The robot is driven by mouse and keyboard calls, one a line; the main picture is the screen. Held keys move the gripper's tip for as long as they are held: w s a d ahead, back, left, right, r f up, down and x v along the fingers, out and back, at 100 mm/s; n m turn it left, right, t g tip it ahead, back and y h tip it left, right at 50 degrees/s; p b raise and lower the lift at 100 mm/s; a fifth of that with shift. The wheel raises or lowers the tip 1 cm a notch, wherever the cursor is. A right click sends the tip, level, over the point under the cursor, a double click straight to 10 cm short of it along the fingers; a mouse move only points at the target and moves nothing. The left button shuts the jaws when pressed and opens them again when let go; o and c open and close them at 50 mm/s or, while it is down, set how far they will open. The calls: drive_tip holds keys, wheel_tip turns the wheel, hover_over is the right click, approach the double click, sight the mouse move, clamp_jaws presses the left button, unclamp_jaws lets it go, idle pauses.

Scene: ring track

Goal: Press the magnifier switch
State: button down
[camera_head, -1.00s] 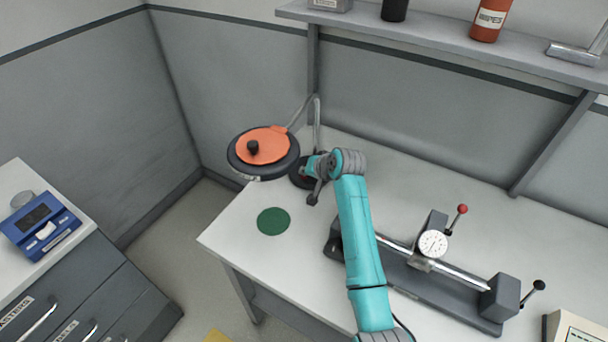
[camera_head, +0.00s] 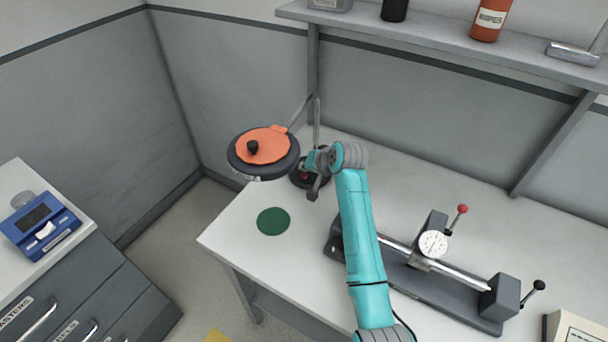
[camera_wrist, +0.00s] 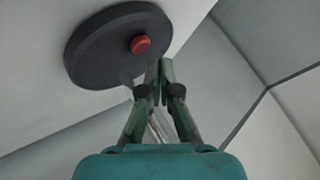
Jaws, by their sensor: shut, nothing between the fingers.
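The magnifier has a round dark head with an orange cover (camera_head: 264,146), held out over the table's left edge by a thin grey arm (camera_head: 317,120). Its round dark base (camera_wrist: 92,50) stands on the table, and the red switch (camera_wrist: 140,45) sits on top of it. The switch also shows small in the head view (camera_head: 304,176). My gripper (camera_wrist: 160,68) is shut and empty, its tips close to the switch and a little to one side of it in the wrist view. A gap shows between tips and switch. In the head view my wrist partly covers the base.
A grey bench fixture with a dial gauge (camera_head: 433,244) stands right of my arm. A green disc (camera_head: 273,221) lies on the table's front left. A shelf (camera_head: 440,40) with bottles runs along the back wall. The table between disc and base is clear.

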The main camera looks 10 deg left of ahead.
sight(305, 176)
drive_tip(key=shift+r, duration=2.4)
